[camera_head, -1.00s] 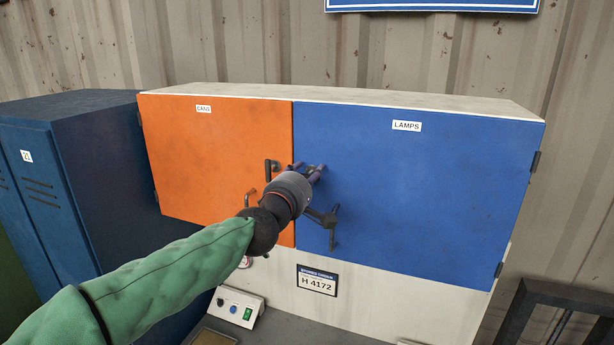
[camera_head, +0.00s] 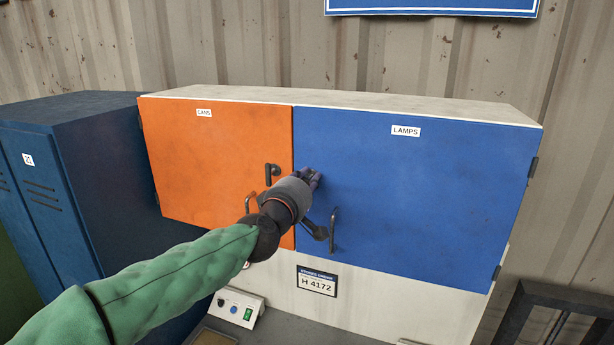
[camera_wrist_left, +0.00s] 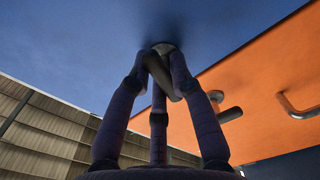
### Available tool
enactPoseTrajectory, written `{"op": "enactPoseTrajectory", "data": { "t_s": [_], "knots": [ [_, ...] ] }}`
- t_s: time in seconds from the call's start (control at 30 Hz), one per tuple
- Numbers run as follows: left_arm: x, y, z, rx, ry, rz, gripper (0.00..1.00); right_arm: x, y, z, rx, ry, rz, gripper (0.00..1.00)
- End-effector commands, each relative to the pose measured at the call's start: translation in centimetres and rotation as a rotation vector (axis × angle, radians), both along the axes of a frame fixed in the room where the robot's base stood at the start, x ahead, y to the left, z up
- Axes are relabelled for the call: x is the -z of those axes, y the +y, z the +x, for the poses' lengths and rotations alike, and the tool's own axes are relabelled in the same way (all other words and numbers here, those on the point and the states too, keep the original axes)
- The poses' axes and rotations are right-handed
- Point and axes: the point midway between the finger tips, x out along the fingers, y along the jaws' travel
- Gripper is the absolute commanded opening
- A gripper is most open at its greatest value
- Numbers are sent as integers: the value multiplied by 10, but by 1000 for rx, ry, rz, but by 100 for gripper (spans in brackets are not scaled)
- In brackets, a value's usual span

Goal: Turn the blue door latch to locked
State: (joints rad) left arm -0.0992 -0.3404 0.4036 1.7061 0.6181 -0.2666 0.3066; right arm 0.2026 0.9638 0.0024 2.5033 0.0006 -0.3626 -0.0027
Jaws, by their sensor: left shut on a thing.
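The blue door (camera_head: 420,200), labelled LAMPS, is closed on the right half of the white-topped cabinet. My left gripper (camera_head: 311,177) is at its left edge, and its wrist hides most of the latch there. In the left wrist view, the gripper's dark fingers (camera_wrist_left: 165,75) are closed around the dark latch (camera_wrist_left: 162,48), whose round base meets the blue door (camera_wrist_left: 100,40). The latch's exact angle is hard to tell behind the fingers. A dark pull handle (camera_head: 333,230) stands on the blue door, just below and right of my gripper. My right gripper is not in view.
The orange door (camera_head: 215,150) beside it is closed, with its own dark latch (camera_head: 272,172) and pull handle (camera_head: 250,202) close to my wrist. A control box (camera_head: 236,308) sits below. A dark blue locker (camera_head: 85,190) stands at the left.

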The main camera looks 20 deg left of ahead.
Motion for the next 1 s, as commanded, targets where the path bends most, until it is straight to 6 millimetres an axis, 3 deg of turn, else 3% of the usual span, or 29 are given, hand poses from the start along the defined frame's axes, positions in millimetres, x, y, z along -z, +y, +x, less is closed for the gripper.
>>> {"op": "enactPoseTrajectory", "data": {
  "t_s": [1.0],
  "knots": [
    [3, -3, 0, 2, 58, 947, 0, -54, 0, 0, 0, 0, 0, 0]
  ]
}}
